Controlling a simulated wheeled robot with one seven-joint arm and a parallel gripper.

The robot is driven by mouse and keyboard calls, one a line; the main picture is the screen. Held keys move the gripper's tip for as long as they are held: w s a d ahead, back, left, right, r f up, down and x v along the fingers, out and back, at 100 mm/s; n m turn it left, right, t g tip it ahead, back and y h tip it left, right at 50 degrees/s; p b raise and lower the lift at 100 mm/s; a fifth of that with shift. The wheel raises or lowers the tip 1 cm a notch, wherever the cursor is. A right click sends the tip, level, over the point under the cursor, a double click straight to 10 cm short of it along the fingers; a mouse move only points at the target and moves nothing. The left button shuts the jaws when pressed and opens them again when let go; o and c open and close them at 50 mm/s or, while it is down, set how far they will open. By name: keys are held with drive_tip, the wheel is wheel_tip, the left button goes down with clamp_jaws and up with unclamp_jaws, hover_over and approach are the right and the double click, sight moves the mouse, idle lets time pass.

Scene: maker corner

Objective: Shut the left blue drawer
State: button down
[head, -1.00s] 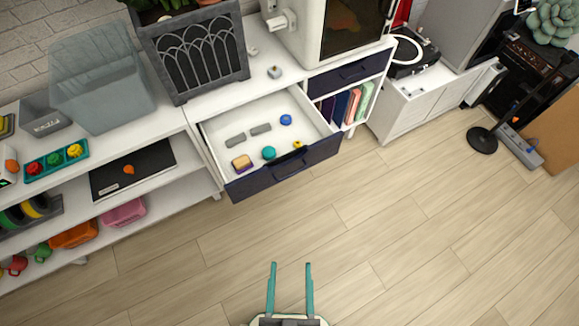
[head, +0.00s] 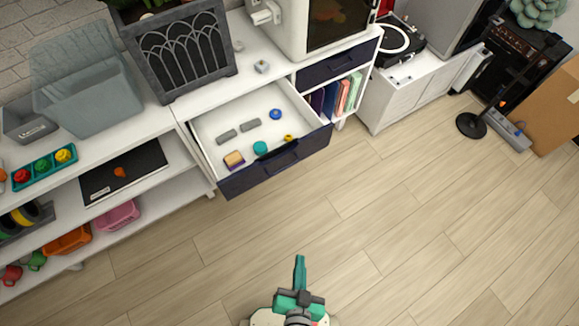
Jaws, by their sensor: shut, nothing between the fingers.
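The left blue drawer (head: 280,167) is pulled far out of the white cabinet, its dark blue front facing the open floor. Its white inside holds two grey bars, a blue round piece (head: 275,114), a teal round piece (head: 260,148), a small yellow piece (head: 288,138) and a tan and purple block (head: 234,159). My gripper (head: 300,258) is shut and empty. It is over the floor at the bottom of the view, well apart from the drawer front.
A second blue drawer (head: 338,62) at the right is closed, above several upright books (head: 337,96). An open shelf (head: 165,202) with coloured bins adjoins on the left. The wooden floor (head: 400,220) before the cabinet is clear.

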drive_tip(key=w+f+m+g+y, duration=0.2)
drive_tip(key=w+f+m, duration=0.25)
drive_tip(key=f, duration=0.55)
drive_tip(key=m+t+y, duration=0.3)
drive_tip(key=t+y, duration=0.2)
drive_tip(key=y, duration=0.3)
approach(285, 161)
drive_tip(key=x, duration=0.6)
drive_tip(key=shift+w+a+r, duration=0.1)
drive_tip(key=shift+w+r, duration=0.05)
